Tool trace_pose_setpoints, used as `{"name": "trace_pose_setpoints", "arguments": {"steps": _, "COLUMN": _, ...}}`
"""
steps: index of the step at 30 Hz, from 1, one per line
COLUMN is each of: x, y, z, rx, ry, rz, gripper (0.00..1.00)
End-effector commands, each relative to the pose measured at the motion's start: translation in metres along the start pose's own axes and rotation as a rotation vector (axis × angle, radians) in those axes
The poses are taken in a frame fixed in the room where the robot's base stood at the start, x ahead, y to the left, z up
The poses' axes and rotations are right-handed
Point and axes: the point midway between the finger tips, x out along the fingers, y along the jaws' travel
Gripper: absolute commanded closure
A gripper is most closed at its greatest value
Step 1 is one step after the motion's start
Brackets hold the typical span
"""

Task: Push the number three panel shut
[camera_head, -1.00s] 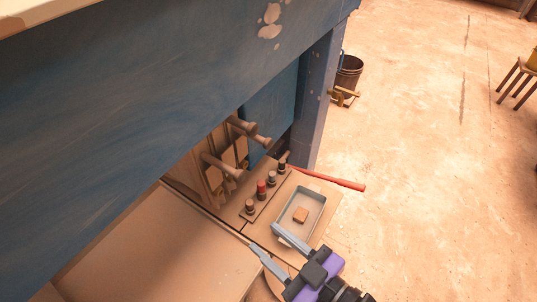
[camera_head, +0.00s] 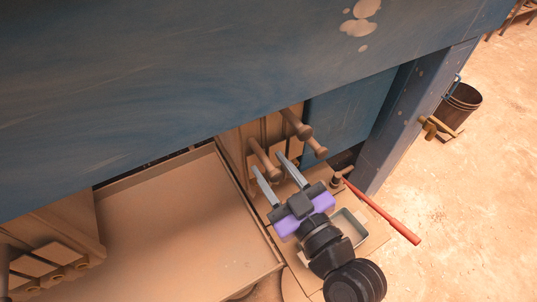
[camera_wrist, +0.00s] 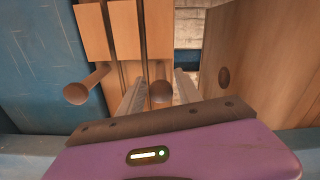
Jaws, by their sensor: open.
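Wooden press panels (camera_head: 238,150) stand upright on edge under the blue beam, with round handles sticking out. No number is readable, so I cannot tell which is number three. In the wrist view, several panels (camera_wrist: 108,30) stand close together at left. A gap showing pale brick separates them from a wooden panel (camera_wrist: 262,60) at right. My gripper (camera_head: 268,163) is open and empty, its fingers pointing at the handles. In the wrist view a round handle end (camera_wrist: 162,92) appears between the fingers; contact cannot be told. Another handle (camera_wrist: 80,92) is left of them.
The blue beam (camera_head: 200,90) hangs over the panels, and a blue post (camera_head: 415,110) stands at right. A red-handled bar (camera_head: 385,212) sticks out near the grey tray (camera_head: 350,226). A wide flat tan tray (camera_head: 165,225) lies at left. A bucket (camera_head: 460,108) stands on the floor.

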Motion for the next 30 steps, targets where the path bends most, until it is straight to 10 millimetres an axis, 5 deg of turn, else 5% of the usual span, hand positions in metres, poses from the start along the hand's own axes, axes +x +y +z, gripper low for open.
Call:
{"name": "trace_pose_setpoints", "arguments": {"steps": 6, "x": 0.022, "y": 0.001, "z": -0.001, "rx": 0.001, "ry": 0.0, "rz": 0.0, "gripper": 0.59}}
{"name": "trace_pose_setpoints", "arguments": {"steps": 16, "x": 0.025, "y": 0.0, "z": 0.001, "rx": 0.001, "ry": 0.0, "rz": 0.001, "gripper": 0.59}}
{"name": "trace_pose_setpoints", "arguments": {"steps": 22, "x": 0.025, "y": 0.0, "z": 0.001, "rx": 0.001, "ry": 0.0, "rz": 0.001, "gripper": 0.98}}
{"name": "trace_pose_setpoints", "arguments": {"steps": 30, "x": 0.025, "y": 0.0, "z": 0.001, "rx": 0.001, "ry": -0.001, "rz": 0.001, "gripper": 1.0}}
